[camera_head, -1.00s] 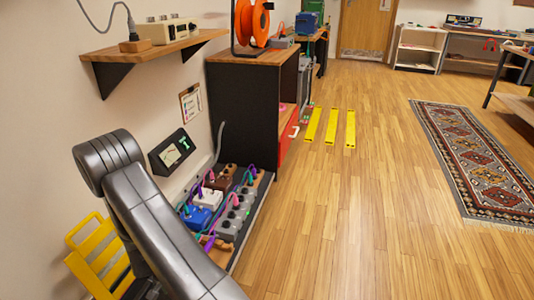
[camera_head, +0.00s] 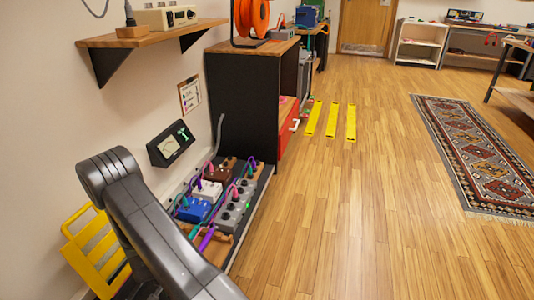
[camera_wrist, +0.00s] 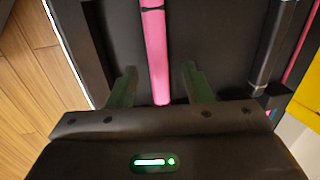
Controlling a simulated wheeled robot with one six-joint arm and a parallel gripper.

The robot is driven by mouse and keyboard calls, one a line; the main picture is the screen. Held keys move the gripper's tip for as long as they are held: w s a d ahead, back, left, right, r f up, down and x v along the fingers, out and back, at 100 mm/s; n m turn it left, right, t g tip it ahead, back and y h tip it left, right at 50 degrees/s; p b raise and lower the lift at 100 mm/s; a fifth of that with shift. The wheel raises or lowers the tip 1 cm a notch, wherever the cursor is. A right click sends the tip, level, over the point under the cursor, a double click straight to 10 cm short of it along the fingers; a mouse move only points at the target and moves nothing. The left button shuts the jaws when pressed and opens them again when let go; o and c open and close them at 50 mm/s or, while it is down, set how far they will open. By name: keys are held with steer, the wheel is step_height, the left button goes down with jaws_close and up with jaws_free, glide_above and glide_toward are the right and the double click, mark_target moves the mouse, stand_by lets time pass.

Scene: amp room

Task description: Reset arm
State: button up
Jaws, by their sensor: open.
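My gripper (camera_wrist: 158,88) shows in the wrist view with its two dark fingers apart. A pink cable or rod (camera_wrist: 154,45) runs down the picture between the fingers, over a dark surface. I cannot tell how far below the fingers it lies; nothing seems clamped. In the head view my grey arm rises at the lower left and bends down out of sight, so the gripper is hidden there.
A pedal board (camera_head: 258,207) with several coloured pedals and cables lies right of my arm. A yellow step frame (camera_head: 92,250) stands to the left. A wooden shelf (camera_head: 150,37) hangs on the wall above. A dark cabinet (camera_head: 240,105) stands behind.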

step_height(320, 180, up, 8)
steer(key=p, duration=0.6)
steer(key=w+d+r+p, duration=0.2)
steer(key=w+d+r, duration=0.2)
steer(key=r, duration=0.3)
steer(key=w+d+r+n+p, duration=0.1)
steer(key=w+d+r+p, duration=0.1)
steer(key=w+d+r, duration=0.3)
steer(key=w+d+r+n+h+p, duration=0.1)
steer(key=w+d+r+p, duration=0.2)
steer(key=r, duration=0.8)
steer(key=shift+w+d+g, duration=0.3)
steer(key=shift+w+d, duration=0.95)
steer(key=shift+d, duration=0.2)
